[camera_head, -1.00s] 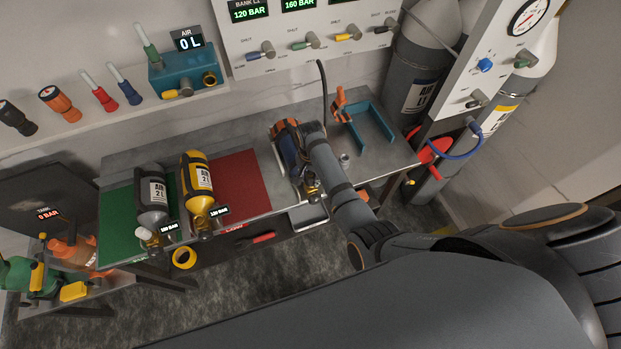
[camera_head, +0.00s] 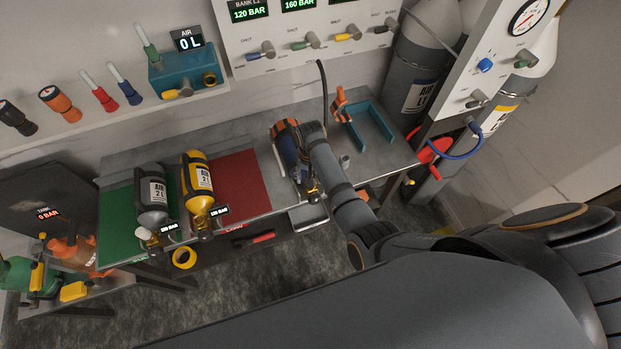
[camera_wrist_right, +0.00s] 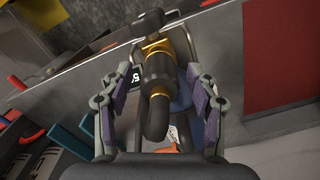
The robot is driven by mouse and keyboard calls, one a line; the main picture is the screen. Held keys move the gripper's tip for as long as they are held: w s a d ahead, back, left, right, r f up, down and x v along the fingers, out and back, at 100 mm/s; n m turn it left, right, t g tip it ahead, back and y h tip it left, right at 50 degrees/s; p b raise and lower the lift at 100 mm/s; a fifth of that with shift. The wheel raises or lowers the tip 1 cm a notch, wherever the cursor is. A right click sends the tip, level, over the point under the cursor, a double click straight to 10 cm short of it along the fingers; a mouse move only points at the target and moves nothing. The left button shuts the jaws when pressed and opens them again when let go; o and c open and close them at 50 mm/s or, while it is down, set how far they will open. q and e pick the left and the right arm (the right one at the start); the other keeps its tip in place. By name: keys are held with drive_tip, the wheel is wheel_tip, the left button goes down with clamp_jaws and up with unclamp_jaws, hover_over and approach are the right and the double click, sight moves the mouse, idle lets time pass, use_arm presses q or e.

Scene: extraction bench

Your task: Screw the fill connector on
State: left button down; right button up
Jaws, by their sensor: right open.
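The blue cylinder (camera_head: 288,151) lies on the bench with its valve end towards the front edge. My right arm crosses beside it and hides part of it. In the right wrist view, the brass valve (camera_wrist_right: 158,47) with a black handle (camera_wrist_right: 148,24) points away from me. A black fill connector (camera_wrist_right: 158,75) with a bent black hose (camera_wrist_right: 156,118) is in line with the valve; I cannot tell whether it is threaded. My right gripper (camera_wrist_right: 159,92) is open, one finger each side of the connector, with visible gaps. My left gripper is out of view.
A blue bracket (camera_head: 376,126) stands to the right. The valve panel (camera_head: 300,22) is behind the bench. A grey tray (camera_head: 308,217) sits at the front edge.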

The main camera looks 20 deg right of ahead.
drive_tip(key=n, duration=2.2)
clamp_jaws()
drive_tip(key=m, duration=1.1)
drive_tip(key=shift+m, duration=0.3)
unclamp_jaws()
